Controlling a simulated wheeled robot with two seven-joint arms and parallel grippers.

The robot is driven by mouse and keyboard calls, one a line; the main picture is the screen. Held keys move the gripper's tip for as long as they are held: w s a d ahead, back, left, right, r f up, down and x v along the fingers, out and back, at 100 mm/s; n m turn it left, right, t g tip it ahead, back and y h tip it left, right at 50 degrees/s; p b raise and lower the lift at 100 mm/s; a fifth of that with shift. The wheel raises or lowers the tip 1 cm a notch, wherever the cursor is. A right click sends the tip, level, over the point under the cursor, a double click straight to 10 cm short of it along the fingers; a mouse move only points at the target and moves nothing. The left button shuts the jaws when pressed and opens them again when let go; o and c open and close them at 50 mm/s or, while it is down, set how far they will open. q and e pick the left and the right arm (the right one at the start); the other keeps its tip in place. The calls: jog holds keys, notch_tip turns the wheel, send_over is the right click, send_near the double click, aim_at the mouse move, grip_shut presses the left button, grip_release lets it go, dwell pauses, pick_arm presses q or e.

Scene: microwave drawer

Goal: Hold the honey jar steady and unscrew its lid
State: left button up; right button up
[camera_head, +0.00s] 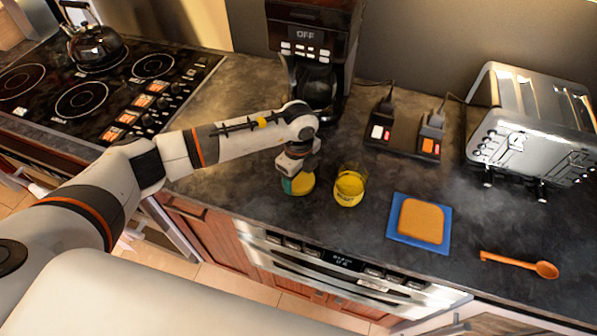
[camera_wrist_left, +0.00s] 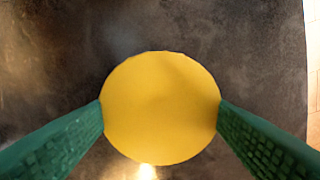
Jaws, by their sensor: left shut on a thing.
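The honey jar (camera_head: 349,187) stands upright on the dark counter. It is see-through, with yellow honey inside, and no lid shows on its top. My left gripper (camera_head: 298,183) is just left of the jar, apart from it, and shut on a round yellow lid (camera_wrist_left: 160,108). In the left wrist view the green fingers press on the lid's left and right edges. In the head view the lid (camera_head: 304,183) is partly hidden by the gripper; I cannot tell whether it touches the counter. My right gripper is not in view.
A blue mat (camera_head: 394,232) with a bread slice (camera_head: 422,221) and an orange spoon (camera_head: 521,263) lie to the right. Behind are a coffee maker (camera_head: 312,35), a power strip (camera_head: 402,137) and a toaster (camera_head: 530,125). A kettle (camera_head: 97,45) stands on the stove (camera_head: 110,85) at left.

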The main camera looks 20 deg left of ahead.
aim_at(299, 178)
pick_arm(q)
jog(key=shift+f, duration=0.15)
jog(key=shift+f, duration=0.1)
jog(key=o, duration=1.1)
jog(key=shift+r, duration=0.25)
notch_tip(299, 178, up, 12)
jog(key=b, duration=0.4)
